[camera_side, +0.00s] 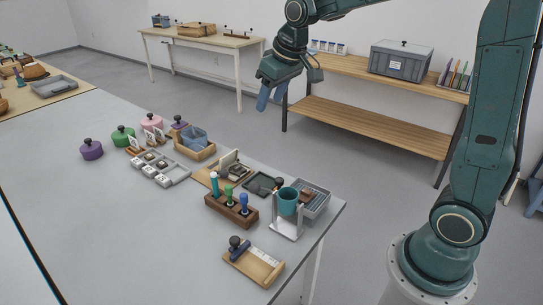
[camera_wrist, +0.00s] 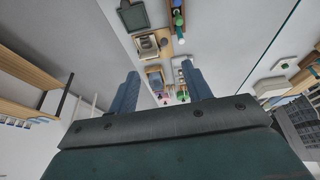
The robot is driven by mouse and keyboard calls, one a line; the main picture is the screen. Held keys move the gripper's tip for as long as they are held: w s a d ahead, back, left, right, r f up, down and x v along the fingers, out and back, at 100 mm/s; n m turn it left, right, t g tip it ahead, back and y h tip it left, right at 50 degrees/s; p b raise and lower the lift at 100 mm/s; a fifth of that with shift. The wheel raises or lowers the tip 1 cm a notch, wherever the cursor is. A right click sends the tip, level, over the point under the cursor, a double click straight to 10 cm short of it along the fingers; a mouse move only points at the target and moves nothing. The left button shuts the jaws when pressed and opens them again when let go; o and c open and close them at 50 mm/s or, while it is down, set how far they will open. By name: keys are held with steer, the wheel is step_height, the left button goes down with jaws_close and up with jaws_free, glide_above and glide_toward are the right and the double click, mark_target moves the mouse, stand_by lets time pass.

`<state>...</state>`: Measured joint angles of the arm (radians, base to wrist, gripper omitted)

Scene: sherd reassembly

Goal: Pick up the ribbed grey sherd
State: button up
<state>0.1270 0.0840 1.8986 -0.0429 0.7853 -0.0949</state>
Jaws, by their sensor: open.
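My gripper (camera_side: 264,98) is raised in the air beyond the far edge of the grey table (camera_side: 95,215), well above it. In the wrist view my gripper (camera_wrist: 160,70) shows two blue fingers spread apart with nothing between them. I cannot pick out the ribbed grey sherd with certainty; the pieces on the table are too small to tell. A wooden box (camera_side: 207,154) on the table holds blue-grey material. A grey compartment tray (camera_side: 178,178) in front of it holds small dark pieces with white labels.
Near the table's right end stand a wooden rack (camera_side: 232,212) of coloured tools, a teal cup (camera_side: 287,203) on a stand, a grey ribbed tray (camera_side: 321,197) and a wooden board (camera_side: 254,264) with a dark-handled tool. Coloured lidded pots, one purple (camera_side: 91,151), stand farther left. The front left tabletop is clear.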

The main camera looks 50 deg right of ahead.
steer(key=w+d+f, duration=0.4)
steer(key=w+f, duration=0.5)
steer(key=w, duration=0.2)
steer(key=g, duration=0.1)
glide_toward(238, 167)
steer(key=shift+x, duration=2)
steer(key=shift+w+f, duration=0.1)
steer(key=shift+x, duration=2.45)
steer(key=shift+c, duration=0.2)
steer(key=c, duration=0.6)
